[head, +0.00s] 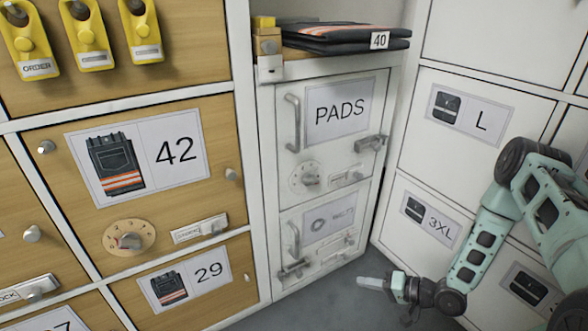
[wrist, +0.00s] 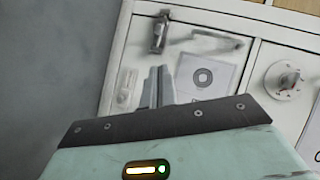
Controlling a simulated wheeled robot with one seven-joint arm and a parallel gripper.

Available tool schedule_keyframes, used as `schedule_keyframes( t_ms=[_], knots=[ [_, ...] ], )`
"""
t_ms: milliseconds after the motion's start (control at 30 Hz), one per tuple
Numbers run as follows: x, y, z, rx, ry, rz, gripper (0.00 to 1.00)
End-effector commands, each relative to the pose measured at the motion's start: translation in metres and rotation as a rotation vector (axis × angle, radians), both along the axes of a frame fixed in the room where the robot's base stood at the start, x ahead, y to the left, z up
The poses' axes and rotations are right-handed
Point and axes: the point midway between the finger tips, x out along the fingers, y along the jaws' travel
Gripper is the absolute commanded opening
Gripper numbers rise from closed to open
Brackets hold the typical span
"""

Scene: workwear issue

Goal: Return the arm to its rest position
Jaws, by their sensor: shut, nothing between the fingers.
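My gripper (head: 372,284) shows low in the head view, at the end of my pale green arm, which comes in from the right. Its fingers point left, and nothing is held. In the wrist view my gripper (wrist: 160,88) has its two grey fingers together, in front of a white locker door with a ring-symbol label (wrist: 203,75). The fingers look apart from the door, though the exact gap cannot be told.
A white PADS locker (head: 338,112) with handle, latch and dial stands at centre, folded trousers (head: 345,38) tagged 40 above it. Wooden lockers, one marked 42 (head: 175,150), fill the left. White lockers marked L (head: 482,122) and 3XL stand right, near my arm. Grey floor (head: 335,300) is clear.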

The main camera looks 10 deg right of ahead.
Motion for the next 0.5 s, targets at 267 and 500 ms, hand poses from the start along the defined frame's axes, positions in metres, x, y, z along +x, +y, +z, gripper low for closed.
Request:
schedule_keyframes(
  t_ms=[267, 500],
  knots=[
    [0.035, 0.010, 0.039, -0.234, 0.007, 0.087, 0.00],
    [0.065, 0.044, 0.119, -0.618, 0.035, 0.233, 0.00]
  ],
)
